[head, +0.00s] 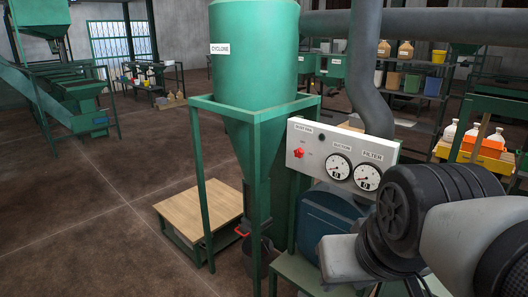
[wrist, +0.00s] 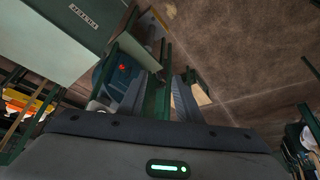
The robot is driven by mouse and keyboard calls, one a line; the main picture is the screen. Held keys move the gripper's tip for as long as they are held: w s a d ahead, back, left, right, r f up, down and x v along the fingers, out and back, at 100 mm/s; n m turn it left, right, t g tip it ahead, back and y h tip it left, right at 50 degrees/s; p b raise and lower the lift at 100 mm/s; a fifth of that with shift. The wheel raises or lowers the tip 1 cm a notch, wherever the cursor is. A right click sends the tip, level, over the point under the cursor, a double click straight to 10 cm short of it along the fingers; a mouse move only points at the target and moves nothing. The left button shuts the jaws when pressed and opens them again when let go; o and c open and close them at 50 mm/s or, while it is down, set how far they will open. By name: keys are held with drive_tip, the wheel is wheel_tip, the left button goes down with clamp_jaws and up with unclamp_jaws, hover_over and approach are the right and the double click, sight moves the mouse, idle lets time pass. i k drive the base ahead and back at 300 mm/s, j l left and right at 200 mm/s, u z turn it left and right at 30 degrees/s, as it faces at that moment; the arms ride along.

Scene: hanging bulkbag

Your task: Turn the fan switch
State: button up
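The fan switch (head: 299,153) is a small red knob on the left part of a white control panel (head: 316,166), which also carries two round gauges. The panel is fixed to the green frame in front of the cyclone. My arm comes in from the lower right in the head view, below and right of the panel; its fingertips cannot be made out there. In the wrist view my gripper (wrist: 160,97) has its two fingers apart with nothing held between them. A green post shows beyond the gap. I cannot pick out the switch for certain in the wrist view.
The green cyclone (head: 254,60) stands behind the panel. A blue housing (head: 328,218) sits below it, near my arm. A wooden-topped platform (head: 200,208) and a dark bucket (head: 258,262) stand to the left. A grey duct (head: 366,70) rises behind. Floor at left is open.

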sight(299, 153)
drive_tip(key=i+j+z, duration=0.1)
drive_tip(key=j, duration=0.35)
drive_tip(key=i+j+z, duration=0.1)
drive_tip(key=j, duration=0.35)
drive_tip(key=i+j, duration=0.2)
drive_tip(key=j, duration=0.3)
drive_tip(key=i+j+z, duration=0.15)
drive_tip(key=j, duration=0.3)
